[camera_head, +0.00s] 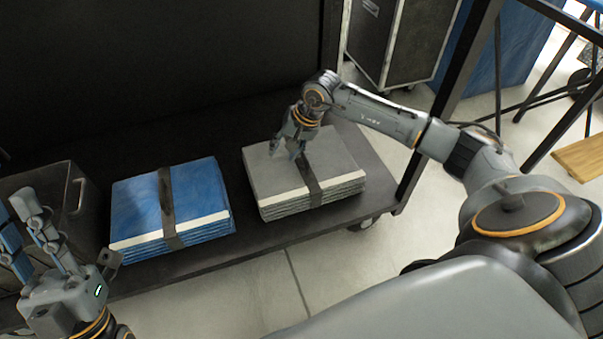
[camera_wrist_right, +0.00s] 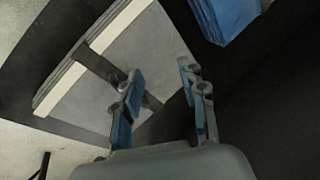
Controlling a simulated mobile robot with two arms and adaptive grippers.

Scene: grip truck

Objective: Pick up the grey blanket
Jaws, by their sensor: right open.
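The grey blanket (camera_head: 335,156) lies folded in a stack on the black cart shelf in the head view, with a dark strap around its middle and a white edge at the front. It also shows in the right wrist view (camera_wrist_right: 92,97). My right gripper (camera_head: 285,152) is over the blanket's back left part, pointing down. In the right wrist view the right gripper (camera_wrist_right: 160,90) has its fingers apart, with nothing held between them. Whether a fingertip touches the blanket is unclear. My left gripper (camera_head: 32,212) is at the lower left of the head view, fingers spread and empty.
A folded blue blanket (camera_head: 195,196) with a dark strap lies to the left of the grey one. A dark case (camera_head: 55,190) stands at the far left. The cart's dark upright post (camera_head: 447,95) rises right of the grey blanket. Bare shelf separates the two blankets.

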